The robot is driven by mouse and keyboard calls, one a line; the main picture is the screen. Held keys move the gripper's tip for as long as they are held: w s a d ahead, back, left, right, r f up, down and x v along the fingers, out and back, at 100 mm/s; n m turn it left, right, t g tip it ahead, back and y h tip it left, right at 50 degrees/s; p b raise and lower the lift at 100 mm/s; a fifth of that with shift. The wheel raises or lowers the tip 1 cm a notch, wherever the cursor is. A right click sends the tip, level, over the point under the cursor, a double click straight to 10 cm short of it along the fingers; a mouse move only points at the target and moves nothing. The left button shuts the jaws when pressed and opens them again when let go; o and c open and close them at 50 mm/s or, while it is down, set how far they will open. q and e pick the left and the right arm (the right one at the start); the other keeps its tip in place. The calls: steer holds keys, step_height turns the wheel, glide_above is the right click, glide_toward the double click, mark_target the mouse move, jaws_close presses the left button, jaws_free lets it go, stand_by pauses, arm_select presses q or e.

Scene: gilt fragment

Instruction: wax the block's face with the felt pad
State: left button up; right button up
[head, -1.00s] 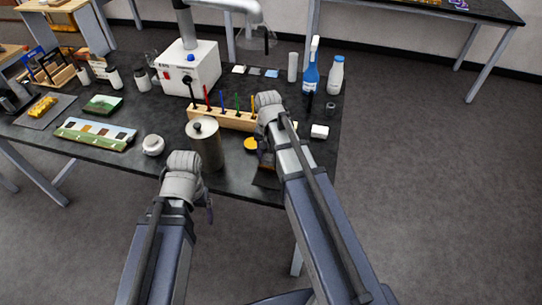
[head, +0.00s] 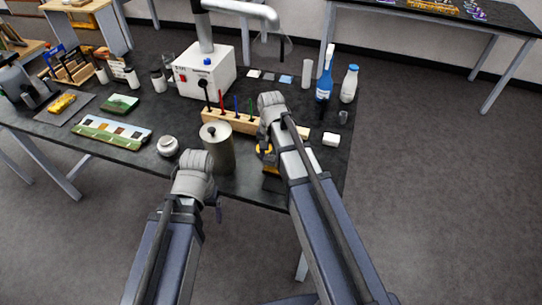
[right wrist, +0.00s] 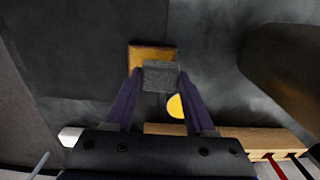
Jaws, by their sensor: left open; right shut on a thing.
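The block (right wrist: 152,54), with an amber-brown face and darker edges, lies on the dark tabletop in the right wrist view. My right gripper (right wrist: 160,75) is shut on the grey felt pad (right wrist: 160,77). The pad overlaps the block's near part in the picture; I cannot tell whether they touch. In the head view my right gripper (head: 266,146) is mostly hidden by its own wrist. My left gripper (head: 214,200) is open, in front of the table's near edge by the metal canister.
A yellow disc (right wrist: 175,106) lies close to the right gripper. A wooden rack (head: 232,121) holds coloured tools. A metal canister (head: 218,150) stands between my arms. A white machine (head: 204,70) stands behind.

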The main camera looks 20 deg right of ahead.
steer(key=shift+d+r+p, duration=0.1)
steer(key=shift+r+p, duration=1.5)
steer(key=shift+r, duration=0.4)
step_height(320, 180, up, 3)
steer(key=p, duration=0.3)
steer(key=shift+r, duration=0.1)
steer(key=shift+s, duration=0.1)
